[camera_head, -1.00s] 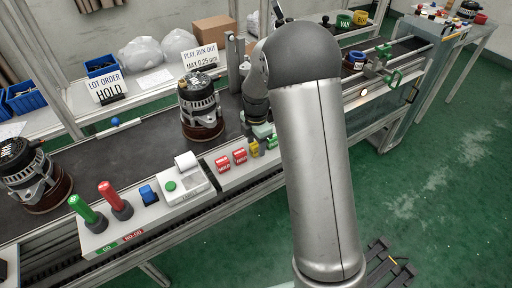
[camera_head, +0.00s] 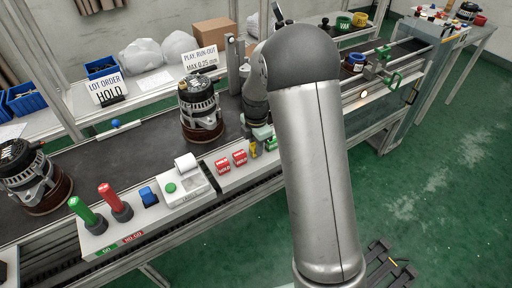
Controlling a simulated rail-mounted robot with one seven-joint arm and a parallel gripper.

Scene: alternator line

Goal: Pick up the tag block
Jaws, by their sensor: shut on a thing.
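My gripper (camera_head: 262,146) is at the back right end of the light grey ledge along the front of the conveyor, pointing down. It is shut on a small tag block; my own wrist and fingers hide most of it. A small yellow block (camera_head: 253,149) and a small green piece (camera_head: 271,143) show right at the fingers. I cannot tell for sure which of them is between the fingers, or whether it is clear of the ledge. Two red tag blocks marked HOLD, one (camera_head: 223,165) and another (camera_head: 240,158), stand on the ledge just left of the gripper.
An alternator (camera_head: 201,112) stands on the conveyor behind the red blocks, left of my wrist. Another alternator (camera_head: 35,178) is at far left.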

